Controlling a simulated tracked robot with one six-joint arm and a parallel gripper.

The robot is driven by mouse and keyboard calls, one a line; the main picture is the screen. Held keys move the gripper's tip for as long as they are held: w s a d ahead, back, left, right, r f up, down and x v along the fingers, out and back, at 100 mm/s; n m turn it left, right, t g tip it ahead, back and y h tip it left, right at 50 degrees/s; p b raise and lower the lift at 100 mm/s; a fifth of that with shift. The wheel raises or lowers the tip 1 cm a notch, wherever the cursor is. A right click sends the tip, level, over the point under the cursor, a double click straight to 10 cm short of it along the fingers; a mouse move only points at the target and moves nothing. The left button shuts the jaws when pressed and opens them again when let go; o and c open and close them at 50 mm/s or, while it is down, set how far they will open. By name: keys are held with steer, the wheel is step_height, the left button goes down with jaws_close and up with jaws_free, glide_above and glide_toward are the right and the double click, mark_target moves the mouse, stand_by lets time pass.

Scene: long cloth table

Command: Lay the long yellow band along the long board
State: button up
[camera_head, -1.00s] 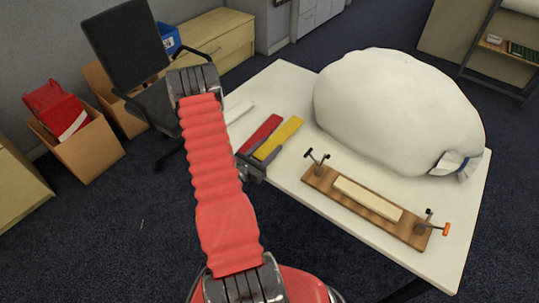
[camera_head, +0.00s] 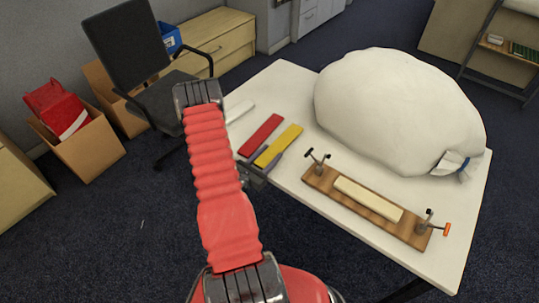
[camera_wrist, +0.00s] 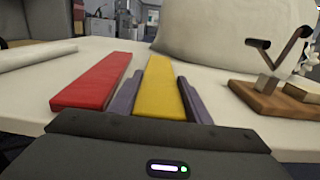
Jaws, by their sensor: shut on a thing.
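The long yellow band (camera_head: 284,141) is at the table's left part, right of a red band (camera_head: 262,134). My gripper (camera_wrist: 159,85) is shut on the yellow band, one grey-purple finger on each side of it in the wrist view. The head view shows the fingers only partly. I cannot tell whether the band touches the table. The long wooden board (camera_head: 322,184) lies along the table's near edge, right of my gripper. A cream strip (camera_head: 368,199) lies along its middle, and a metal clamp stands at each end. The wrist view shows only one end of the board (camera_wrist: 268,103).
A large white stuffed bag (camera_head: 395,110) fills the table behind the board. A white roll (camera_head: 239,110) lies left of the red band. Bare white tabletop (camera_head: 290,85) shows at the back left and between the bands and the board.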

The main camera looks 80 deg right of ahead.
steer(key=shift+f, duration=0.1)
steer(key=o, duration=1)
steer(key=shift+o, duration=0.2)
steer(key=shift+a+f, duration=0.1)
steer(key=v, duration=1.3)
steer(key=shift+w+a+r, duration=0.25)
